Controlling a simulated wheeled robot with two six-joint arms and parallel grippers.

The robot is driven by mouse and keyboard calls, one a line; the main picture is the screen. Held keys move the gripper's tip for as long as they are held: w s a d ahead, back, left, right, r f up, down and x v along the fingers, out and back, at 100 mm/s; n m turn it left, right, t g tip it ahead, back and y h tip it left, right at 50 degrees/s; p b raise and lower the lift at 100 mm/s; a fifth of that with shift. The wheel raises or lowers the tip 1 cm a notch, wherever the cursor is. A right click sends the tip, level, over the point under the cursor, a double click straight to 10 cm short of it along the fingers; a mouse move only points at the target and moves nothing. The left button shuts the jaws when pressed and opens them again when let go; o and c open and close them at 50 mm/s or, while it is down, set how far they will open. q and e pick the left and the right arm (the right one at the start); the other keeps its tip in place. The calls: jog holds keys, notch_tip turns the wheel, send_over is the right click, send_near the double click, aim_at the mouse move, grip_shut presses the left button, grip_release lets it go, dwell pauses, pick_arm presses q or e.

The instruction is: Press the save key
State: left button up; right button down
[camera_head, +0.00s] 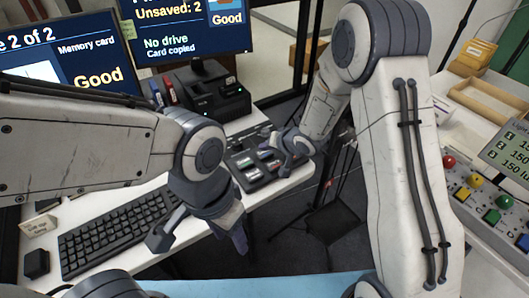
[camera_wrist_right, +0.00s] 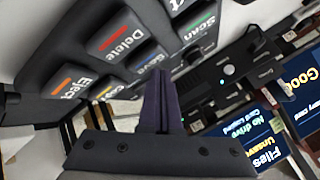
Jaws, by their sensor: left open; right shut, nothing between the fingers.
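The dark key pad (camera_head: 252,172) lies on the white desk in the head view, with several labelled keys. In the right wrist view the save key (camera_wrist_right: 137,64) sits between the delete key (camera_wrist_right: 116,38) and the scan key (camera_wrist_right: 197,28), partly hidden by my fingers. My right gripper (camera_wrist_right: 160,75) is shut and empty, its fingertips close to the save key; I cannot tell whether they touch it. In the head view my right gripper (camera_head: 284,143) is at the pad's far right side. My left gripper (camera_head: 198,246) is open and empty, right of the keyboard.
A black keyboard (camera_head: 118,232) and mouse (camera_head: 36,263) lie at the left. A dark device (camera_head: 212,95) stands behind the pad. A screen (camera_head: 185,30) reads "Unsaved: 2", "No drive" and "Card copied". A button panel (camera_head: 480,200) is at the right. A dark gap separates the desks.

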aim_at(266, 155)
jog(key=shift+f, duration=0.65)
dwell(0.8)
jog(key=shift+r, duration=0.1)
jog(key=shift+r+p, duration=0.8)
jog(key=shift+r, duration=0.1)
notch_tip(266, 155, up, 5)
jog(key=p, duration=0.5)
jog(key=shift+p, duration=0.3)
dwell(0.3)
